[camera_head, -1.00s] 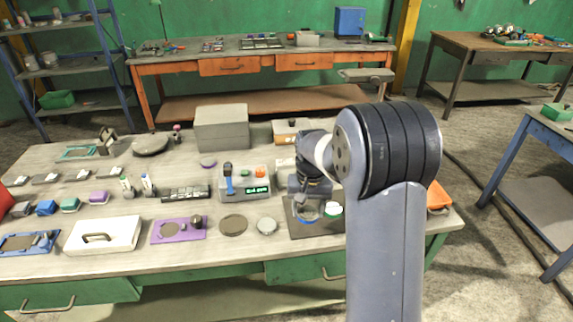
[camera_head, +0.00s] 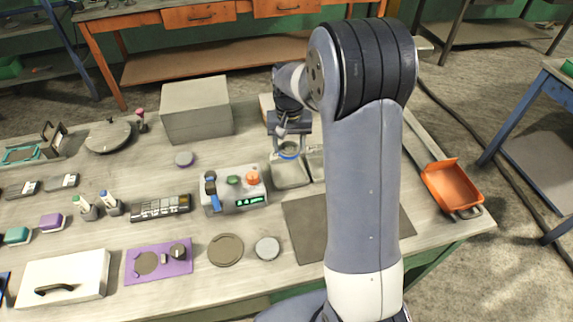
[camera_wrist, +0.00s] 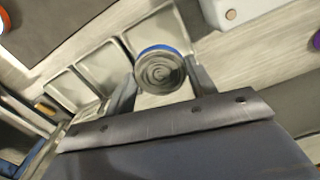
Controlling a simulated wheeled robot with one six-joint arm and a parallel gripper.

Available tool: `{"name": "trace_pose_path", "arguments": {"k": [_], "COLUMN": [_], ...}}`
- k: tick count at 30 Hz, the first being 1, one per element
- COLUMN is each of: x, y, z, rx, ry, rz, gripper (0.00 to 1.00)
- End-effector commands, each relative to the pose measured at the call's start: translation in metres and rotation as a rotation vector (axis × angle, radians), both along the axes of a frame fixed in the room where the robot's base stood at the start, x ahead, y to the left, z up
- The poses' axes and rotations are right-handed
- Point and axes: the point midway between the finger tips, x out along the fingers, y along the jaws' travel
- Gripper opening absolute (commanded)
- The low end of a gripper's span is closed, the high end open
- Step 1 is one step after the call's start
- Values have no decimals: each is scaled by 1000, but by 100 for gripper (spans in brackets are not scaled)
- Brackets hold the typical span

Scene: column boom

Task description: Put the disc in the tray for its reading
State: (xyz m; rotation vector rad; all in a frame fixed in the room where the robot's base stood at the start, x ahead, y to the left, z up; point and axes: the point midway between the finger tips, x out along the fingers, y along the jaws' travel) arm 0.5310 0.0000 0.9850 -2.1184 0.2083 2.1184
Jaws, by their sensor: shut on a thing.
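My gripper (camera_head: 288,150) is shut on a grey disc with a blue rim (camera_wrist: 160,68). The wrist view shows ridged rings on the disc's upper face. The disc is over a light grey tray with several compartments (camera_wrist: 104,62), seen behind the instrument in the head view (camera_head: 291,178). I cannot tell whether the disc touches the tray floor. My arm hides the tray's right part. A grey instrument (camera_head: 234,190) with a green-lit display (camera_head: 249,201) stands left of the tray. Its digits are too small to read surely.
A dark mat (camera_head: 304,232) lies in front of the tray, partly behind my arm. A large grey box (camera_head: 196,110) stands behind the instrument. A round dark plate (camera_head: 225,250) and small grey disc (camera_head: 267,248) lie in front. An orange bin (camera_head: 452,186) sits at the right edge.

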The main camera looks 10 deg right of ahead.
Motion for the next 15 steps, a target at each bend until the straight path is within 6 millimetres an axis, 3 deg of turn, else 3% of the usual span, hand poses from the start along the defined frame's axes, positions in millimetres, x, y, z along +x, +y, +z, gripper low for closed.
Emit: {"name": "trace_pose_path", "arguments": {"k": [9, 15], "x": [0, 0], "y": [0, 0], "z": [-51, -64], "rx": [0, 0], "ry": [1, -1], "rz": [0, 0], "gripper": [14, 14]}}
